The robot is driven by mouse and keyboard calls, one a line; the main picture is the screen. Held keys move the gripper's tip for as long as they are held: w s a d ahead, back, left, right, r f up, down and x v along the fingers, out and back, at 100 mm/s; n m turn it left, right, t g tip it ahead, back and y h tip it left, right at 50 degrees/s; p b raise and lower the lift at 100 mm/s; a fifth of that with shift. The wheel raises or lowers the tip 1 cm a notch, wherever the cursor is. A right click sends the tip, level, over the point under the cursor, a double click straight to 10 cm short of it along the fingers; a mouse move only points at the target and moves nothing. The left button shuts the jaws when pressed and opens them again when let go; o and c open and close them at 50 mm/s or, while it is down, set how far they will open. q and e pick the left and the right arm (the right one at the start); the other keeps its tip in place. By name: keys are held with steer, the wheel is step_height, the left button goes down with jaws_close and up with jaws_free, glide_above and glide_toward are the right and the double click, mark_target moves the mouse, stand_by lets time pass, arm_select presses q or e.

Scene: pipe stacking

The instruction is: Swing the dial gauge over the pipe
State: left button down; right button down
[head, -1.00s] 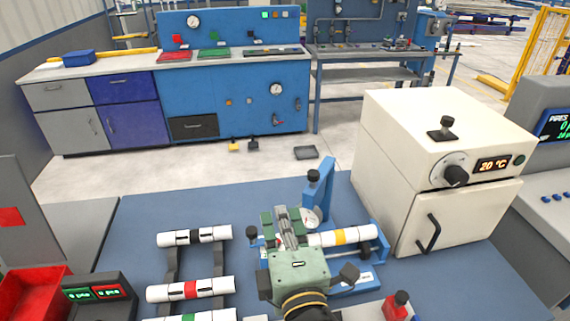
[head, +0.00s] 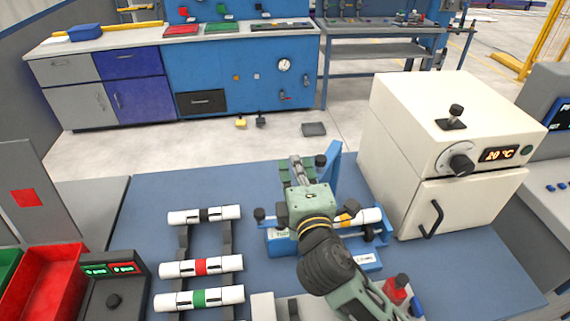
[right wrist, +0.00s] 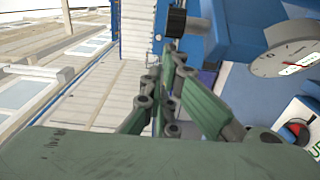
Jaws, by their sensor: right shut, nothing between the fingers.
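My right gripper (head: 297,168) is shut and empty. In the head view it is beside the blue gauge arm (head: 331,162), left of the arm's black knob (head: 320,161). In the right wrist view, its fingertips (right wrist: 172,52) are close to a black knob (right wrist: 176,22); I cannot tell if they touch. The dial gauge (right wrist: 288,60) shows at the right of that view, white-faced, on the blue arm (right wrist: 235,30). In the head view it is hidden by my gripper. A white pipe (head: 370,215) with a yellow band lies on the blue fixture (head: 368,260), partly covered by my wrist. My left gripper is out of view.
A rack at left holds a black-banded pipe (head: 204,215), a red-banded pipe (head: 201,266) and a green-banded pipe (head: 199,298). A cream oven (head: 440,150) stands right of the fixture. A red bin (head: 45,285) is at far left. The mat between rack and fixture is clear.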

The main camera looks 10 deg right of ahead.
steer(key=shift+d+f, duration=0.1)
steer(key=shift+d, duration=0.1)
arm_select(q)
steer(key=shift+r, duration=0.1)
arm_select(e)
steer(key=n+g+y+p, duration=0.1)
steer(key=n+y+p, duration=0.1)
steer(key=n+y, duration=0.35)
glide_toward(323, 162)
steer(key=shift+m+y, duration=0.55)
steer(key=x, duration=0.4)
steer(key=shift+w+d+f, duration=0.1)
steer(key=shift+w+d, duration=0.15)
steer(key=shift+d, duration=0.05)
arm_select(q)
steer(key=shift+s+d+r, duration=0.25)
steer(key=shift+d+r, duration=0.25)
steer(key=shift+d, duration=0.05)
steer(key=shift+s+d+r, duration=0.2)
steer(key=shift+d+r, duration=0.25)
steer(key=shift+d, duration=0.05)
arm_select(e)
steer(key=shift+s+d, duration=0.1)
steer(key=shift+d, duration=0.45)
